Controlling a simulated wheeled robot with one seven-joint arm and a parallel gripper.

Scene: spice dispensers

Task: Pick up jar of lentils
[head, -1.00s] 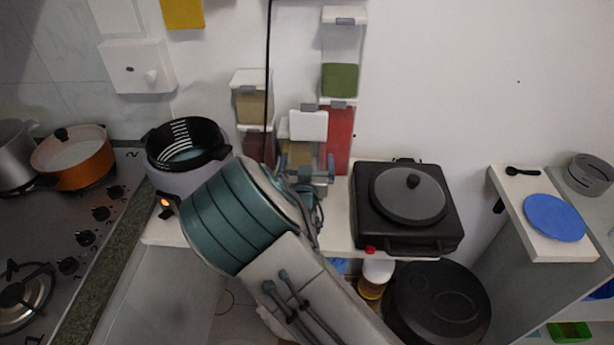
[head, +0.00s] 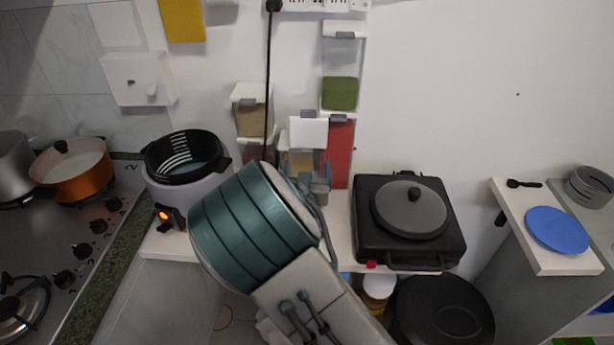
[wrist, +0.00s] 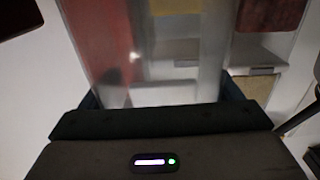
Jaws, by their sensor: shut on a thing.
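A clear jar with a white lid (head: 308,132) and yellowish-tan contents stands out in front of the wall dispensers. My gripper (head: 314,183) is at its lower part, partly hidden by my wrist. In the wrist view, my gripper (wrist: 160,95) is shut on the clear jar (wrist: 165,75), which fills the space between the two fingers. Some yellow contents show at the top of that view. The jar looks upright; its base is hidden in the head view.
Behind are a red-filled dispenser (head: 338,155), a green-filled one (head: 340,93) and a tan-filled one (head: 251,118). A black cooker (head: 455,222) stands right, a black-rimmed pot (head: 190,190) left. A black cable (head: 268,80) hangs down close by.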

